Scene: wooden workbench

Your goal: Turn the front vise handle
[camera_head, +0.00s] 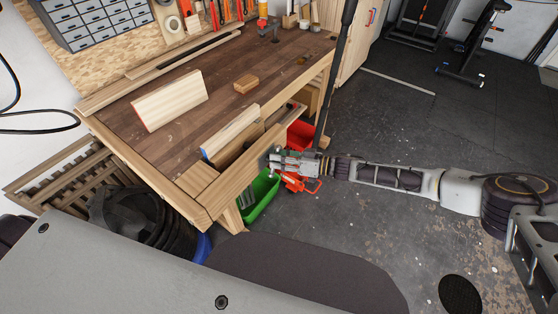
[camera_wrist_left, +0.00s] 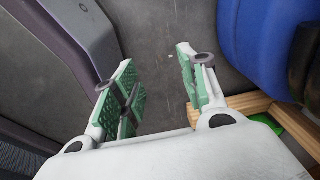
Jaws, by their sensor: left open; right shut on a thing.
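The wooden workbench (camera_head: 185,120) fills the left middle of the head view. A long wooden jaw (camera_head: 240,178) of the front vise runs along its near right edge, with an upright pale board (camera_head: 232,130) just behind it. My right gripper (camera_head: 274,158) is at the outer face of this jaw, shut on the vise handle. The handle is mostly hidden by the fingers and too small to make out clearly. My left gripper (camera_wrist_left: 162,85) shows only in the left wrist view, where its green-padded fingers are apart and empty above the grey floor.
A green bin (camera_head: 262,190), a red bin (camera_head: 300,134) and an orange-red tool (camera_head: 298,183) are beneath or beside my right gripper. A wood block (camera_head: 246,83) and a plank (camera_head: 170,99) lie on the bench. A blue container (camera_wrist_left: 255,40) is right of my left gripper.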

